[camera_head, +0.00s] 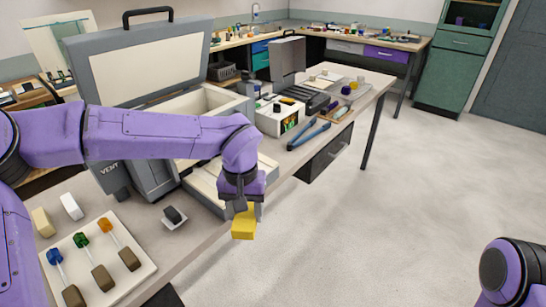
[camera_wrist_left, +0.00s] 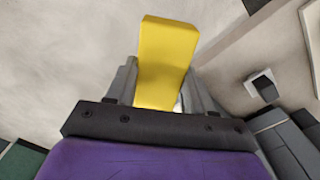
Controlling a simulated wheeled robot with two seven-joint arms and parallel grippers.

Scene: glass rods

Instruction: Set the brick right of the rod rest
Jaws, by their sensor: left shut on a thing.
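A yellow brick (camera_head: 244,226) hangs from my left gripper (camera_head: 241,207). In the left wrist view the brick (camera_wrist_left: 166,62) sits between the two fingers, which are shut on it. In the head view it appears just past the table's edge, with floor behind it. A small dark block on a white square (camera_head: 174,217), possibly the rod rest, stands on the table to the left of the brick. It also shows in the left wrist view (camera_wrist_left: 264,87), at the right. My right gripper is out of view; only part of that arm shows at bottom right.
A white board (camera_head: 133,259) with blue-, green- and orange-topped pieces lies at lower left. A white block (camera_head: 71,206) and a cream block (camera_head: 43,222) lie behind it. A grey kiln-like case (camera_head: 150,180) with a raised lid stands behind my left arm. Blue-handled pliers (camera_head: 308,136) lie farther along the table.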

